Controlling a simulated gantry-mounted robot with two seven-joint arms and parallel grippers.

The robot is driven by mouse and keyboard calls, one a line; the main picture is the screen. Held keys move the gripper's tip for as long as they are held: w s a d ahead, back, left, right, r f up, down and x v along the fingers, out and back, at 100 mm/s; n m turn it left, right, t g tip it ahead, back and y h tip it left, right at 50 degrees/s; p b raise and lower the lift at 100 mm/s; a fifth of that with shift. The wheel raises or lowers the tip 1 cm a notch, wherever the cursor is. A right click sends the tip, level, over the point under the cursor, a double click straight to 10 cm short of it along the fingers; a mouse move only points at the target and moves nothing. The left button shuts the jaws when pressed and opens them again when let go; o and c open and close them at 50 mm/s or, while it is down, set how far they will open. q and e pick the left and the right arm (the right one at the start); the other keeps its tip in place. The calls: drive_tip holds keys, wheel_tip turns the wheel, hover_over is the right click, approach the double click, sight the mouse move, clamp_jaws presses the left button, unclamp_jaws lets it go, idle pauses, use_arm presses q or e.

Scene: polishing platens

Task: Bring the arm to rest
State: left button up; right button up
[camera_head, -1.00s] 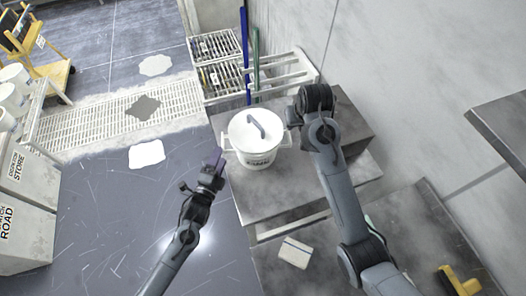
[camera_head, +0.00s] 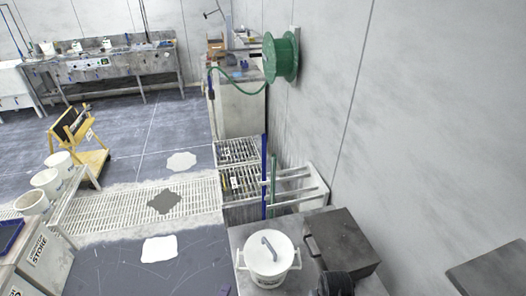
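A black rounded part of my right arm (camera_head: 337,284) shows at the bottom edge, in front of the dark grey box on the bench. The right gripper itself is out of view. A small dark sliver at the bottom edge, left of the bench, looks like the tip of my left gripper (camera_head: 226,290). Too little of it shows to tell open from shut. The rest of the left arm is out of view.
A lidded white bucket (camera_head: 268,262) and a dark grey box (camera_head: 342,241) stand on the grey bench. White racks (camera_head: 240,182), a green hose reel (camera_head: 281,58) and a long sink counter (camera_head: 125,72) lie beyond. White pots (camera_head: 46,181) stand at left. A dark ledge (camera_head: 495,268) juts in at right.

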use_arm(q)
drive_tip(key=s+a+r+n+g+y+p, duration=0.15)
drive_tip(key=s+r+n+p, duration=0.3)
drive_tip(key=r+p, duration=0.6)
drive_tip(key=s+a+r+n+g+y+p, duration=0.1)
drive_tip(key=s+a+r+n+g+p, duration=0.2)
drive_tip(key=s+r+p, duration=0.7)
use_arm(e)
drive_tip(key=s+d+r+b, duration=0.1)
drive_tip(key=s+d+r, duration=0.1)
drive_tip(key=s+r, duration=0.75)
drive_tip(key=s+d+r+b, duration=0.1)
drive_tip(key=s+d+r, duration=0.1)
drive_tip(key=s+r, duration=0.75)
use_arm(q)
drive_tip(key=s+a+r+n+g+y+p, duration=0.2)
drive_tip(key=s+a+r+n+g, duration=0.4)
drive_tip(key=r+n, duration=0.4)
drive_tip(key=shift+s+r+g+p, duration=0.55)
drive_tip(key=shift+s+r+g, duration=0.2)
drive_tip(key=shift+s+r, duration=0.55)
use_arm(e)
wheel_tip(320, 180, up, 13)
drive_tip(key=s+n+t, duration=0.1)
drive_tip(key=t, duration=0.2)
drive_tip(key=shift+s+d+n, duration=0.15)
drive_tip(key=shift+s+n, duration=0.05)
drive_tip(key=shift+n, duration=0.2)
